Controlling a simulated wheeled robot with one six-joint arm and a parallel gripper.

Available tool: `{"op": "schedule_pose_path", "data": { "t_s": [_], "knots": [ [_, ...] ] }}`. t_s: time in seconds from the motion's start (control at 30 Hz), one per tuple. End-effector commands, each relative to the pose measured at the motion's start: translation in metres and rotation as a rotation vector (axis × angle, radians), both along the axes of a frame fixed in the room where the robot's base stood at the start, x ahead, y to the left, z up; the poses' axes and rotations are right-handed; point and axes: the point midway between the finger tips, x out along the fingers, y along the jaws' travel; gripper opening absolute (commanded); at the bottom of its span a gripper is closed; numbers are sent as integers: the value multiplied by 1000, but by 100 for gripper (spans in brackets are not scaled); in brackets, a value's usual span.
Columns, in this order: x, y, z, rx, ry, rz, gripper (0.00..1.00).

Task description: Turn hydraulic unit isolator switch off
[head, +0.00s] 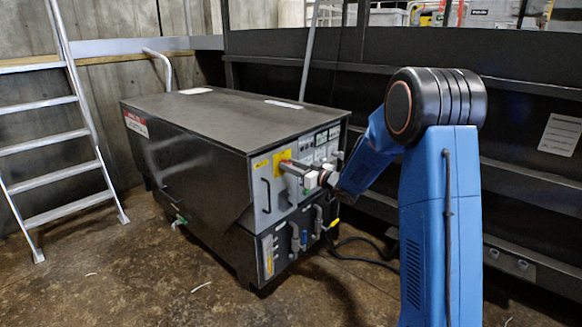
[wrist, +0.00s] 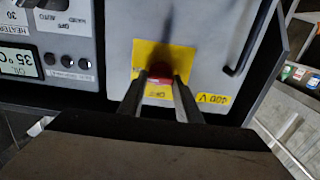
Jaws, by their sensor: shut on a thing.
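The hydraulic unit (head: 190,125) is a dark box on the floor with a grey control panel on its right end. The isolator switch is a red handle (wrist: 159,80) on a yellow plate (wrist: 165,62), seen in the wrist view, which is upside down. An "OFF" label shows by the handle. My gripper (wrist: 160,84) is shut on the red handle, one finger on each side. In the head view my gripper (head: 284,165) reaches the yellow plate from the right. The fingers hide part of the handle, so its exact angle is hard to tell.
A black door handle (wrist: 243,45) stands beside the switch. A yellow "400 V" label (wrist: 212,99) and a display (wrist: 18,62) are on the panel. Hoses and a cable (head: 360,255) lie below and right. A ladder (head: 70,130) stands left. Open floor lies in front.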

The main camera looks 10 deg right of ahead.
Motion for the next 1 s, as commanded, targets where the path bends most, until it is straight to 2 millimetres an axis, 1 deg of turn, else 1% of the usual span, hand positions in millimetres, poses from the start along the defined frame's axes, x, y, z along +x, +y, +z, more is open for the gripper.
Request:
{"op": "schedule_pose_path", "data": {
  "t_s": [0.17, 0.37, 1.0],
  "knots": [
    [0, 0, 0, -38, -28, 0, 9],
    [-1, 1, 0, -136, -99, 0, 9],
    [-2, 3, -2, -620, -450, 1, 9]
  ]
}}
